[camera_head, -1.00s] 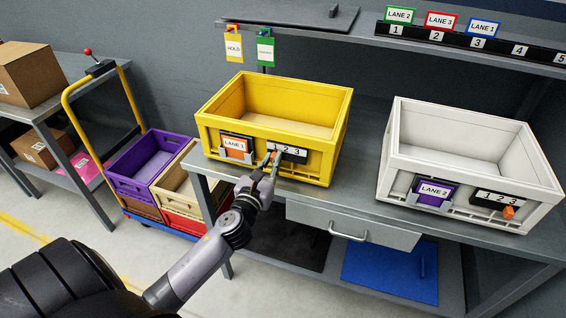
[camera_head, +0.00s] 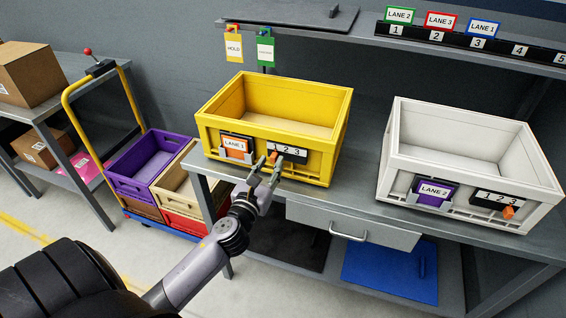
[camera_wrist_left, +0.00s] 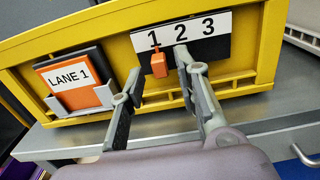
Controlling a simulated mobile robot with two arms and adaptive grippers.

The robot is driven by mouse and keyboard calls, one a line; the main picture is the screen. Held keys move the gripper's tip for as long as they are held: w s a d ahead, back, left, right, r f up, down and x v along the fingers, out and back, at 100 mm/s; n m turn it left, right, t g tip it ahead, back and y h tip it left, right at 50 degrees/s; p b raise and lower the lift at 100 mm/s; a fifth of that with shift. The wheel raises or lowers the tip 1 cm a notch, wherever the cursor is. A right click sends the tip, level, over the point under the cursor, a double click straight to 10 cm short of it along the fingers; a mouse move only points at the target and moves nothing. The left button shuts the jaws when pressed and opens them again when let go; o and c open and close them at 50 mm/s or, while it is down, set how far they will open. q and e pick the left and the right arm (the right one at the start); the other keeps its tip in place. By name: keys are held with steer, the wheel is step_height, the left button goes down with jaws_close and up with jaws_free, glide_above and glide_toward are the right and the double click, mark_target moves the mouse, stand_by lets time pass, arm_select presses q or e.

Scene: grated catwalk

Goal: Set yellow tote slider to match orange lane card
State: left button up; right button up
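The yellow tote (camera_head: 222,112) stands on the workbench. Its front holds an orange lane card (camera_head: 236,147) reading LANE 1, which also shows in the left wrist view (camera_wrist_left: 68,77). Right of the card is a strip (camera_head: 289,151) numbered 1, 2, 3. The orange slider (camera_wrist_left: 158,65) sits under the 1, as also seen in the head view (camera_head: 272,158). My left gripper (camera_wrist_left: 159,72) is open and empty in front of the strip. Its fingertips appear either side of the slider in the wrist view, and it seems clear of the slider. My right gripper is not in view.
A white tote (camera_head: 398,160) with a purple LANE 2 card (camera_head: 433,190) and an orange slider (camera_head: 508,212) under 3 stands to the right. The shelf rack (camera_head: 458,38) shows green LANE 2 above 1, red LANE 3 above 2, blue LANE 1 above 3.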

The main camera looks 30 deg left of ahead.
arm_select(q)
steer(key=shift+v, duration=2.7)
steer(key=s+d+f+n+g+h, duration=0.1)
steer(key=s+f+n+g, duration=0.25)
steer(key=f, duration=0.75)
steer(key=s+f+n+g, duration=0.2)
steer(key=f+n, duration=0.3)
steer(key=f, duration=0.7)
steer(key=s+d+f+n+g+h, duration=0.1)
steer(key=s+f+n+g, duration=0.3)
steer(key=f, duration=0.7)
steer(key=s+d+f+n+g, duration=0.2)
steer(key=s+f+n, duration=0.4)
steer(key=s, duration=0.4)
steer(key=s+d+f+n+g+h, duration=0.1)
steer(key=s+d+f+n+g, duration=0.1)
steer(key=s+d+f+n, duration=0.2)
steer(key=s+d+f+n+g+h, duration=0.1)
steer(key=s+d+f+n+g, duration=0.2)
steer(key=s+f+n, duration=0.5)
steer(key=s+f, duration=0.3)
steer(key=s, duration=0.5)
steer(key=shift+s+f, duration=0.3)
steer(key=shift+a, duration=0.1)
